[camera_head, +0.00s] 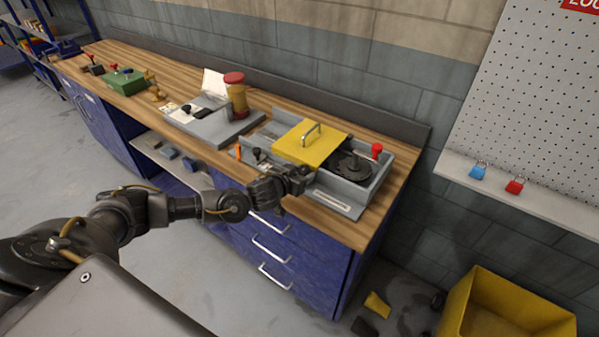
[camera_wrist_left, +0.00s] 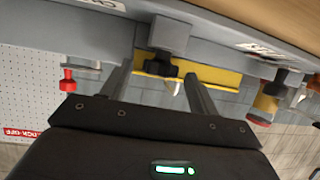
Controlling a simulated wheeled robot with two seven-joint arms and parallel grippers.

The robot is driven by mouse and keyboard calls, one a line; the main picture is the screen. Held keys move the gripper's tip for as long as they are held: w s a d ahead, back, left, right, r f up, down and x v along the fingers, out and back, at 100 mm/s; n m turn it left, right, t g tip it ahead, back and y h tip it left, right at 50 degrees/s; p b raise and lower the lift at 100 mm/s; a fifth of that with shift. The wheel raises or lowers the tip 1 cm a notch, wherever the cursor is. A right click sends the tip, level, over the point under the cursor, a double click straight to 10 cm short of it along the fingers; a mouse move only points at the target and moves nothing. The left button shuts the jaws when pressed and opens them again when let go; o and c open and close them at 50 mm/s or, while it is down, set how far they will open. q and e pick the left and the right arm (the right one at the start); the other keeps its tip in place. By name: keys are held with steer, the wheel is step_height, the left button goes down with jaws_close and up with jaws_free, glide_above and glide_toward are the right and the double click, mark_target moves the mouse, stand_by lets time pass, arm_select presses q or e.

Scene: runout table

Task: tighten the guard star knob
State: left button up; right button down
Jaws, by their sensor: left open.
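The machine in a grey tray frame (camera_head: 352,205) has a yellow guard (camera_head: 305,146) with a metal handle on top. In the left wrist view, a black star knob (camera_wrist_left: 160,68) sits at a grey block (camera_wrist_left: 170,36), in front of the yellow guard (camera_wrist_left: 215,75). My left gripper (camera_head: 303,174) is at the machine's front side; in its wrist view the gripper's two fingers (camera_wrist_left: 158,80) are apart, one on each side of the knob in the picture. I cannot tell whether they touch it. In the head view the gripper hides the knob. My right gripper is not in view.
A red knob (camera_head: 376,150) and a black disc (camera_head: 352,167) are at the machine's right. A black-knobbed lever (camera_head: 257,154) stands left of the gripper. A grey device with a red-topped cylinder (camera_head: 235,92) is further left. A yellow bin (camera_head: 505,305) stands on the floor.

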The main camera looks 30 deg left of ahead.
arm_select(q)
steer(key=c, duration=1)
steer(key=shift+o, duration=0.2)
steer(key=shift+a+m+h+p, duration=0.2)
steer(key=shift+m+h+p, duration=0.15)
steer(key=shift+m+h, duration=0.15)
steer(key=shift+a+m+h, duration=0.15)
steer(key=shift+m+h, duration=0.45)
steer(key=shift+h, duration=0.1)
steer(key=shift+w+a+m+g+h, duration=0.1)
steer(key=shift+m+g+h, duration=0.15)
steer(key=shift+m+h, duration=0.3)
steer(key=shift+w+a+m+g+h, duration=0.1)
steer(key=shift+m+g+h, duration=0.15)
steer(key=shift+m+h, duration=0.3)
steer(key=shift+a+m+g+h+b, duration=0.15)
steer(key=shift+m+g+h+b, duration=0.45)
steer(key=shift+m+h, duration=0.4)
